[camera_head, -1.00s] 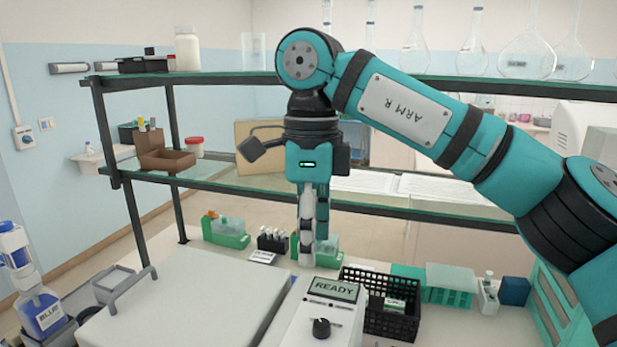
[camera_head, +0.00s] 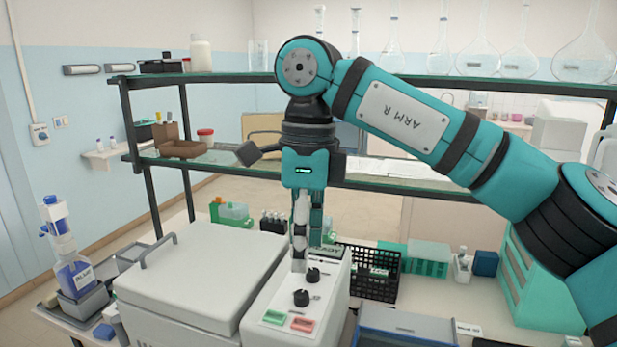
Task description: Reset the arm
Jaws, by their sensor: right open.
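My right arm, a teal arm labelled ARM R, comes in from the right and bends down at its wrist. My right gripper (camera_head: 302,255) hangs from it, pointing down, in the middle of the view. It is open, with nothing seen between its fingers. In the picture it overlaps the back of a white device (camera_head: 262,300) with black knobs and hides part of its READY display (camera_head: 326,252). I cannot tell whether it touches the device. My left gripper is not in view.
A large white lidded box (camera_head: 195,275) stands left of the device. A black basket (camera_head: 372,290) and a green rack (camera_head: 428,262) are to the right. A shelf (camera_head: 225,77) with glassware crosses behind my arm. A blue-liquid bottle (camera_head: 75,275) stands far left.

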